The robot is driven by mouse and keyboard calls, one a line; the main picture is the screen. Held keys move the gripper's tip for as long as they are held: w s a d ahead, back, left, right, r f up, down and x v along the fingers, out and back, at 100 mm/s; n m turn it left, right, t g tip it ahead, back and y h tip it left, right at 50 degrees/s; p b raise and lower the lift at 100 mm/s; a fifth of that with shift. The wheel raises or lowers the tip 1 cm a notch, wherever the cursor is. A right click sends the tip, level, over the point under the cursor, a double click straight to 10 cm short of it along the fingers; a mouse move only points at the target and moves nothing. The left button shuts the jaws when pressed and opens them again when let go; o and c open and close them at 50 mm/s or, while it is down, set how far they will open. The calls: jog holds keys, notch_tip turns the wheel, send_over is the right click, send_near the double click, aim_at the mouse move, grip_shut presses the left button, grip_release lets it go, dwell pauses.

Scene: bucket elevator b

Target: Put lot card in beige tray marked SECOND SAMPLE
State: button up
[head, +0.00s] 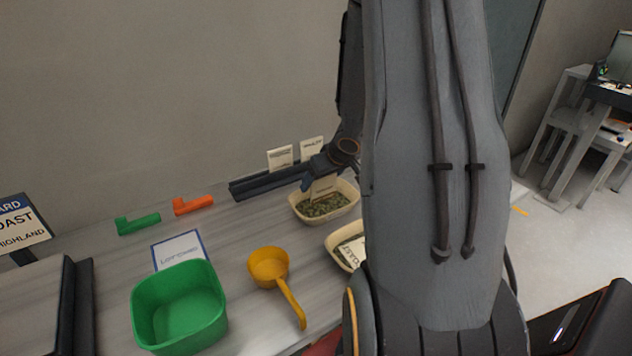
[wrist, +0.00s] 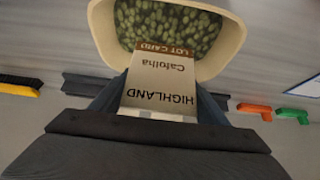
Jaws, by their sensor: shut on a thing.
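My gripper (head: 318,172) is shut on the lot card (wrist: 162,82), a white card with a brown band reading LOT CARD, then Catolha and HIGHLAND. In the head view the card (head: 323,186) hangs over the far beige tray (head: 348,208), which holds green beans. In the wrist view the card's banded end overlaps the beans inside the tray rim (wrist: 233,55); I cannot tell if it touches them. A second beige tray (head: 333,238), nearer, holds a card and is partly hidden by my arm. I can read no SECOND SAMPLE mark on either tray.
Two white cards (head: 280,158) stand by a dark rack (head: 262,186) behind the far tray. A yellow scoop (head: 268,266), green bin (head: 180,305), blue-edged card (head: 180,250), orange piece (head: 193,205) and green piece (head: 138,223) lie left. My arm hides the table's right side.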

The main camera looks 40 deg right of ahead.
jog(key=shift+f, duration=0.2)
jog(key=o, duration=1)
jog(key=shift+r, duration=0.1)
notch_tip(320, 180, up, 7)
jog(key=p, duration=0.9)
